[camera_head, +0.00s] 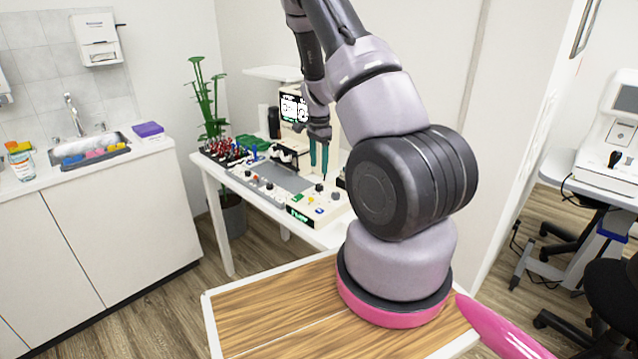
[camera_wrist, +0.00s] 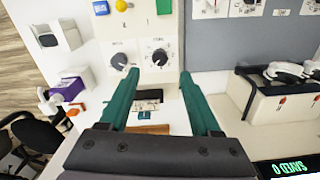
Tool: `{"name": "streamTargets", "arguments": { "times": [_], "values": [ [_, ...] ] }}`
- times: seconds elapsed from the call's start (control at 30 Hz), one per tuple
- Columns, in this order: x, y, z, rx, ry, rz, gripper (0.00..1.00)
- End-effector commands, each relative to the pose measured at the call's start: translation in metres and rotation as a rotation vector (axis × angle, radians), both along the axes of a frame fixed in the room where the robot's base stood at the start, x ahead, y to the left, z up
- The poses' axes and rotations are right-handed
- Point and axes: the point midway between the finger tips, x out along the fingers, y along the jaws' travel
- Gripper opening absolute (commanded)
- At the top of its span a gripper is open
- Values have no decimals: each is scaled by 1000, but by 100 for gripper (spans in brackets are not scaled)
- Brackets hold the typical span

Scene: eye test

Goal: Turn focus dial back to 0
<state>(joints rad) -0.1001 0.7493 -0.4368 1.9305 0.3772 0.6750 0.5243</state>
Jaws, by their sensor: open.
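A cream control panel (camera_wrist: 140,28) fills the top middle of the wrist view. It carries a black dial (camera_wrist: 159,57) with a white scale ring and a plainer black knob (camera_wrist: 119,61) to its left. Their small labels are too blurred to tell surely which is the focus dial. My gripper (camera_wrist: 160,75) has its two green fingers apart with nothing between them. The scaled dial shows just beyond and between the fingertips, and I see no contact. In the head view my gripper (camera_head: 319,168) points down above the panel (camera_head: 302,203); the dial's setting is unreadable.
A yellow button (camera_wrist: 119,5) and a green button (camera_wrist: 164,6) sit near the dials. A dark display (camera_wrist: 290,168) with green text is at lower right. In the head view, a rack of red and blue items (camera_head: 230,152) and a lit screen (camera_head: 294,108) stand on the table.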

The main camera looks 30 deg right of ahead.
Motion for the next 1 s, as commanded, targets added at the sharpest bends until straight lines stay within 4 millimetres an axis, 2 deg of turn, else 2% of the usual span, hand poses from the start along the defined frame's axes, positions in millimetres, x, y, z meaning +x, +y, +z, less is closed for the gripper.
{"name": "streamTargets", "arguments": {
  "times": [0.03,0.2,0.4,0.53,0.8,0.97,1.0],
  "values": [
    [-1,-1,-12,0,4,-3,64],
    [-1,-1,-44,0,3,-2,64],
    [0,0,-68,1,1,-1,64],
    [0,0,-75,1,1,0,64],
    [0,0,-76,0,0,0,64],
    [0,0,-76,0,0,0,3],
    [0,0,-76,0,0,0,0]
  ]
}}
